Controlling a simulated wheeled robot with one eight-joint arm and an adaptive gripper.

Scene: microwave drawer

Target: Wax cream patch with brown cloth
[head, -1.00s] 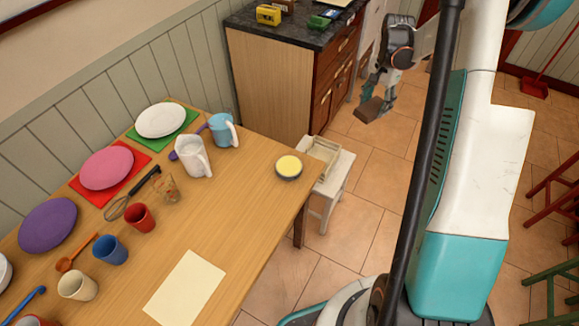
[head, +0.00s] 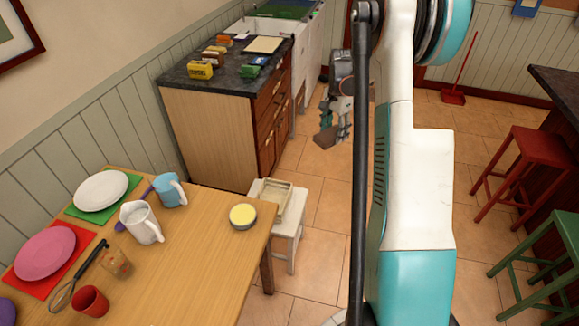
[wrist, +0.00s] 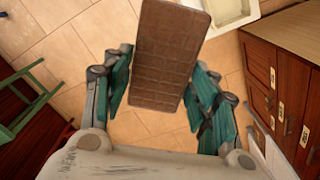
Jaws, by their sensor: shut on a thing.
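My gripper (head: 338,122) is in the air over the floor, right of the dark-topped cabinet. It is shut on the brown cloth (head: 326,138), a flat block-like piece. In the wrist view the brown cloth (wrist: 170,55), with a grid-textured face, sticks out between the fingers (wrist: 158,95). A flat cream patch (head: 263,45) lies on the dark countertop, apart from my gripper. A round tin with pale yellow contents (head: 243,214) stands near the wooden table's right corner.
A white stool with a cream tray (head: 276,197) stands between the table (head: 205,260) and the cabinet (head: 210,130). Small coloured boxes (head: 201,70) lie on the countertop. Red (head: 520,160) and green (head: 550,245) stools stand at right. The floor between is clear.

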